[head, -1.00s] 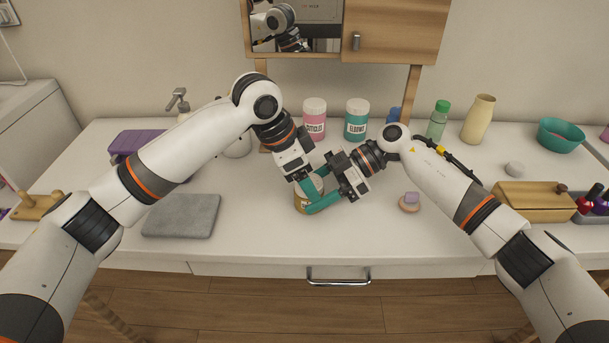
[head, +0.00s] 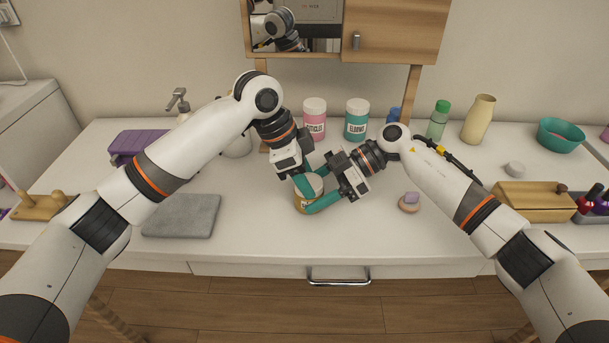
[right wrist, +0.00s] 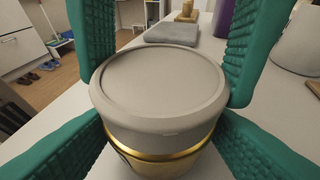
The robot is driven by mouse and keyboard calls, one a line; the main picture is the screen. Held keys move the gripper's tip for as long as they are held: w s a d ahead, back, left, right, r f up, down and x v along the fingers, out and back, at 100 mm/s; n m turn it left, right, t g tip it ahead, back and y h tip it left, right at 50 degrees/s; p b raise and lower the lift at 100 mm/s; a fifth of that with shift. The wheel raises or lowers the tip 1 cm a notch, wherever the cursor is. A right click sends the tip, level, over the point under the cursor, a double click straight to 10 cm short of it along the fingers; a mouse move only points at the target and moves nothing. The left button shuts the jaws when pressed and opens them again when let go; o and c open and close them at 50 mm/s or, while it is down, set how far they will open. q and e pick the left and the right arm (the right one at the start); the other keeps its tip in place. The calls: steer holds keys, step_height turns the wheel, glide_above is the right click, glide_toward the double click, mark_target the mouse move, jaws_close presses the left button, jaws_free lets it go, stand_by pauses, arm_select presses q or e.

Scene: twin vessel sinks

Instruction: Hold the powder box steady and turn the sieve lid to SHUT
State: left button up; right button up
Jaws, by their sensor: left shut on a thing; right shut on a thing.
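The powder box (head: 299,203) stands upright on the white counter, a round gold tub with a grey sieve lid (head: 315,184). In the right wrist view the flat lid (right wrist: 158,88) fills the middle, above the gold body (right wrist: 165,164). My left gripper (head: 311,178) comes down from above and is shut on the lid, its green fingers at opposite sides of the rim. My right gripper (head: 312,196) comes in from the right and is shut on the box body below the lid. No SHUT marking is readable; much of the body is hidden by fingers.
A pink jar (head: 314,122) and a teal jar (head: 356,122) stand behind the grippers. A sponge-like pink and purple piece (head: 409,203) lies to the right. A grey mat (head: 182,216) lies to the left. The front counter is clear.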

arm_select(q)
steer(key=shift+w+m+g, duration=0.1)
steer(key=shift+m+g, duration=0.3)
steer(key=shift+m, duration=0.6)
steer(key=o, duration=1)
steer(key=shift+r, duration=0.15)
steer(key=v, duration=1.1)
steer(key=shift+a+r, duration=0.25)
steer(key=shift+r, duration=0.1)
arm_select(e)
steer(key=o, duration=0.8)
steer(key=shift+o, duration=0.2)
